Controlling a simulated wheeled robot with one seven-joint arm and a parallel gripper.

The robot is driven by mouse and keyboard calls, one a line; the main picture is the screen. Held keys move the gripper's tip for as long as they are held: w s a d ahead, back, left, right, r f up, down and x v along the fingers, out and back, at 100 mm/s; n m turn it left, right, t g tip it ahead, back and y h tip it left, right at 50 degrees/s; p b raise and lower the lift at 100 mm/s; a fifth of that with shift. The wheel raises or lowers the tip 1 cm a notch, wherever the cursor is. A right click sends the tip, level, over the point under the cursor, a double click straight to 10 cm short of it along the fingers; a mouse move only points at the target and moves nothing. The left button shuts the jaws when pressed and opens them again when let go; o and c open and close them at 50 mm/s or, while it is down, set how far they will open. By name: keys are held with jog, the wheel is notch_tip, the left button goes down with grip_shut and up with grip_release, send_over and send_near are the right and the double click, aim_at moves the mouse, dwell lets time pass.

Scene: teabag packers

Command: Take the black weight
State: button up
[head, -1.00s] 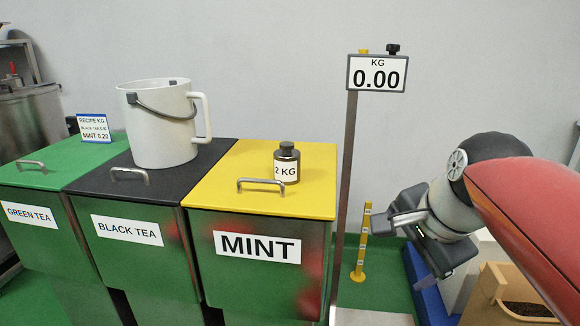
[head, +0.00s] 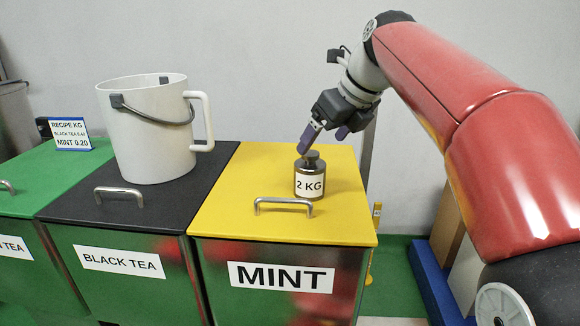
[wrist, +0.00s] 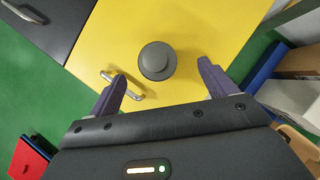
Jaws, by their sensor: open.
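The black weight (head: 309,180), a dark metal cylinder with a knob on top and a "2 KG" label, stands upright on the yellow lid of the mint bin (head: 350,205). In the wrist view the weight (wrist: 158,60) is seen from above, just beyond the fingertips and between their lines. My gripper (head: 328,136) is open and empty, just above the weight and angled down toward it. Its two purple fingers also show in the wrist view (wrist: 163,72), spread apart on either side of the weight. I cannot tell whether a finger touches it.
A white bucket (head: 150,140) with a handle stands on the black tea bin's lid (head: 75,207), left of the weight. A lid handle (head: 283,201) rises in front of the weight. A recipe sign (head: 70,134) stands on the green lid. A wall is behind.

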aim_at(315, 154)
jog(key=x, duration=0.2)
jog(key=b+x, duration=0.1)
jog(key=x, duration=0.2)
jog(key=s+x, duration=0.1)
jog(key=x, duration=0.1)
jog(key=shift+w+a+f, duration=0.15)
jog(key=shift+f, duration=0.35)
jog(key=shift+c, duration=0.3)
grip_shut()
jog(key=shift+r, duration=0.25)
